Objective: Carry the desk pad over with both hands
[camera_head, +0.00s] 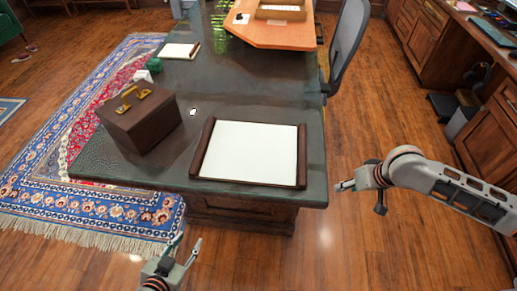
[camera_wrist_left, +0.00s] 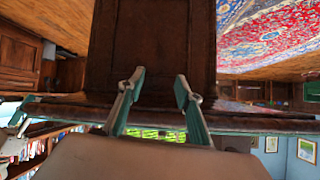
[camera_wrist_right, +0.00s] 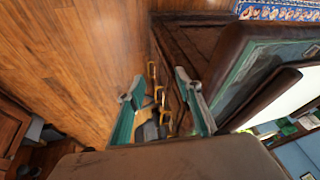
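The desk pad (camera_head: 248,152), a white sheet between dark brown side bars, lies flat near the front edge of the dark green-topped desk (camera_head: 255,95). Its bar and white surface also show at the right of the right wrist view (camera_wrist_right: 291,104). My left gripper (camera_head: 185,243) is open and empty in front of the desk, below and left of the pad; its spread fingers show in the left wrist view (camera_wrist_left: 159,85). My right gripper (camera_head: 343,186) is off the desk's right side, apart from the pad; the right wrist view (camera_wrist_right: 158,84) shows it open and empty.
A brown box (camera_head: 142,120) with brass handles stands left of the pad. A notepad (camera_head: 179,50) lies farther back, and an orange-brown board (camera_head: 268,32) lies at the far end. A grey chair (camera_head: 348,40) stands right of the desk.

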